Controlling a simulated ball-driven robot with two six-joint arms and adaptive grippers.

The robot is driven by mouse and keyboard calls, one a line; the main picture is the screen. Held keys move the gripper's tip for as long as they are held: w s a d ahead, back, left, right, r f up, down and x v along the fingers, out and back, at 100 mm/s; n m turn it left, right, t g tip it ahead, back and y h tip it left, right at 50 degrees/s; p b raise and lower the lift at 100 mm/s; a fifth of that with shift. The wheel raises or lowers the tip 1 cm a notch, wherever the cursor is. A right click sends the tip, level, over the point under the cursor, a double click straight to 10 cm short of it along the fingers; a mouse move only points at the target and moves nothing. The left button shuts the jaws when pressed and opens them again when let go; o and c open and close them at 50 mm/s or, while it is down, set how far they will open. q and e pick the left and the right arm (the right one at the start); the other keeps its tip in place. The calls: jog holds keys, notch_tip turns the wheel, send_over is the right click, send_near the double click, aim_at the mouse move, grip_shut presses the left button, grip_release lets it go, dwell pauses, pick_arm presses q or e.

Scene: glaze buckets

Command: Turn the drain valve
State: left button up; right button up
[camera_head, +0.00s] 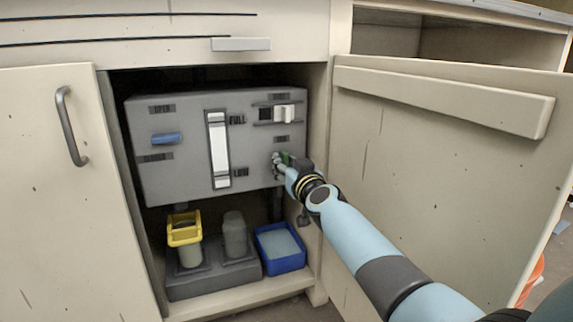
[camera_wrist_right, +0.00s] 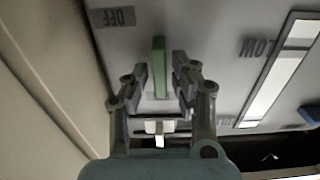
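A grey panel (camera_head: 185,180) fills the upper part of the open cabinet. A green handle (camera_wrist_right: 158,62), which looks like the valve's, stands out from the panel; only a bit of it (camera_head: 285,157) shows in the head view, at the panel's lower right. My right gripper (camera_head: 280,164) is at the panel there. In the wrist view, my right gripper (camera_wrist_right: 160,82) is open, with one finger on each side of the green handle and gaps between. The handle's lower end is partly hidden behind the gripper. My left gripper is not in view.
The panel also has a blue lever (camera_head: 166,138), a white gauge strip (camera_head: 219,150) and a white switch (camera_head: 284,112). Below stand a yellow-topped container (camera_head: 184,229), a grey container (camera_head: 235,236) and a blue tub (camera_head: 266,244). The open door (camera_head: 430,150) is right of my arm.

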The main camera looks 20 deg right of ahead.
grip_shut()
jog(key=shift+m, duration=1.3)
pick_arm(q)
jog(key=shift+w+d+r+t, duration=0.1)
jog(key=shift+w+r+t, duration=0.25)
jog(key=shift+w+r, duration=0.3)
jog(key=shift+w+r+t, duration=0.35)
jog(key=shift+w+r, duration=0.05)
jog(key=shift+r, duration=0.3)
pick_arm(e)
jog(key=shift+d+f+m, duration=0.1)
jog(key=shift+m, duration=2.45)
jog(key=shift+d+f+m, duration=0.1)
jog(key=shift+f+m, duration=0.05)
jog(key=shift+m, duration=2.45)
jog(key=shift+d+f+m, duration=0.1)
jog(key=shift+m, duration=2.45)
jog(key=shift+o, duration=1.5)
grip_release()
